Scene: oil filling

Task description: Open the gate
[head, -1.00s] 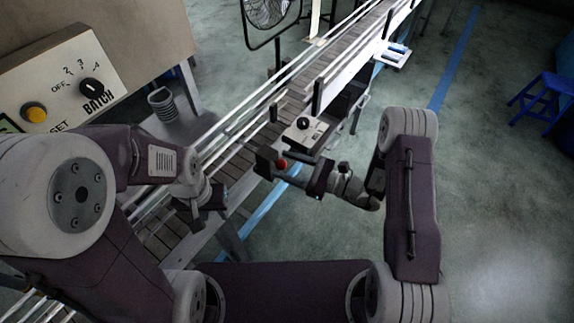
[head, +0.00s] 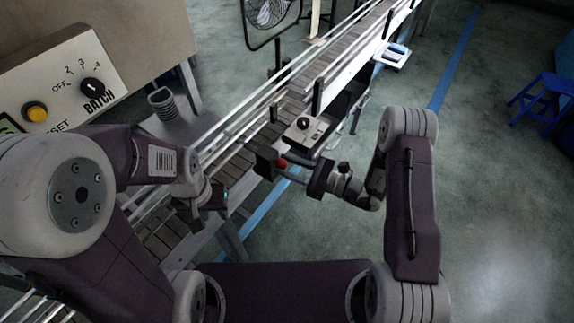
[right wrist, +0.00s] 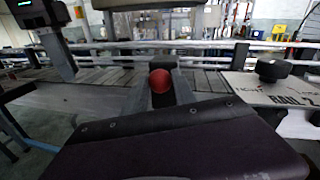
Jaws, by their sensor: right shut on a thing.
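A small red ball knob (head: 281,164) is at the near side of the conveyor in the head view, and the knob also shows in the right wrist view (right wrist: 160,81). My right gripper (head: 283,167) is at this knob and shut on it. The fingers hide part of what the knob is fixed to, and I cannot make out the gate plate itself. My left gripper (head: 213,196) is over the conveyor's near edge, apart from the knob. Its fingers are too small and dark to tell open from shut.
The slatted conveyor (head: 322,62) with metal rails runs diagonally to the far right. A white box with a black dial (head: 304,123) sits just beyond my right gripper. A batch panel (head: 60,75) stands at left. A blue stool (head: 545,95) is far right; floor there is clear.

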